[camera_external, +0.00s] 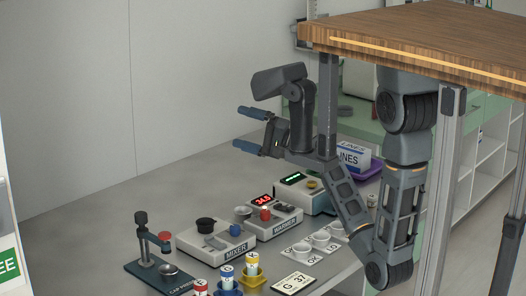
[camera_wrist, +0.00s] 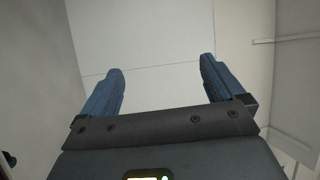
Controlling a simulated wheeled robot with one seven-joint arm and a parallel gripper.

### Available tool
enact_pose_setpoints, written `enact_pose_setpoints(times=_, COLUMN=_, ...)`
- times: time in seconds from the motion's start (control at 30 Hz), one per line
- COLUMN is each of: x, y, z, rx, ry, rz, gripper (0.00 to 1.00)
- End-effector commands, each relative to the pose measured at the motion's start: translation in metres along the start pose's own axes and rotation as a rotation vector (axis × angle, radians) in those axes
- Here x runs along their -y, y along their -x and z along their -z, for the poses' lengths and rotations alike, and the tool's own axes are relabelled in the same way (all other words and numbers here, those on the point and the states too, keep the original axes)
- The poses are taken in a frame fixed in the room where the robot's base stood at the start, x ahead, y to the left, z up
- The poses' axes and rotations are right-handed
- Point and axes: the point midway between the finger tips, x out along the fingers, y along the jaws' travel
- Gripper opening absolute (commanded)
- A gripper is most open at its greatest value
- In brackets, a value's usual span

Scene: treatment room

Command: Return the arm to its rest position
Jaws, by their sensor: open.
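My gripper (camera_external: 246,127) is raised in the air above the bench of devices, with its two blue fingers pointing left. In the wrist view my gripper (camera_wrist: 160,80) shows both fingers spread wide apart, with nothing between them; only pale wall panels show beyond. My arm is folded, its elbow low at the right and its forearm rising to the wrist beside a dark post. Part of the arm's upper end is hidden behind the wooden top.
Below stand a mixer (camera_external: 215,240), a warmer (camera_external: 268,220), a cap press (camera_external: 155,262) and several coloured-holder vials (camera_external: 252,271). A wooden top (camera_external: 430,40) on metal posts is close above the arm. A LINES box (camera_external: 353,158) sits behind. Open air lies left of the gripper.

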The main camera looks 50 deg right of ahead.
Motion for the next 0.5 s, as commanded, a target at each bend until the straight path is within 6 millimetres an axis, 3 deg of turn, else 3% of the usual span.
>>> enact_pose_setpoints(times=0.03, x=-0.024, y=0.013, z=-0.006, rx=-0.052, ry=-0.008, rz=-0.041, gripper=0.96)
enact_pose_setpoints(times=0.2, x=-0.082, y=0.060, z=-0.018, rx=-0.225, ry=0.032, rz=-0.173, gripper=0.96)
enact_pose_setpoints(times=0.33, x=-0.116, y=0.104, z=-0.031, rx=-0.328, ry=0.100, rz=-0.273, gripper=0.96)
enact_pose_setpoints(times=0.5, x=-0.142, y=0.168, z=-0.051, rx=-0.418, ry=0.236, rz=-0.391, gripper=0.96)
